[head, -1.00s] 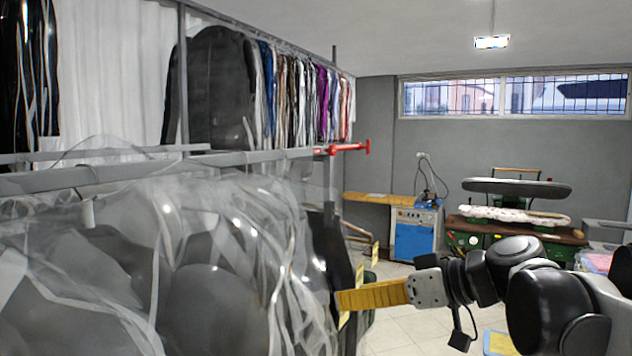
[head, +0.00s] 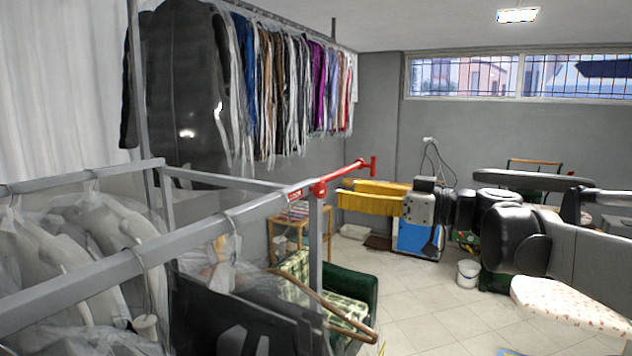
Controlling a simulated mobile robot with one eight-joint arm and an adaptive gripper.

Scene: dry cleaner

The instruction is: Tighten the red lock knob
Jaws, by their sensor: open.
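My gripper (head: 340,193) comes in from the right with two yellow fingers, one above the other, parted and empty. Its fingertips point left, just right of the round knob in the picture. I cannot tell the gap in depth, and no contact shows.
Bagged clothes (head: 65,250) hang on the grey rack at left. A wooden hanger (head: 320,300) juts out below the rail end. Behind are a green plaid armchair (head: 375,290), a small wooden table (head: 300,222) and pressing equipment.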

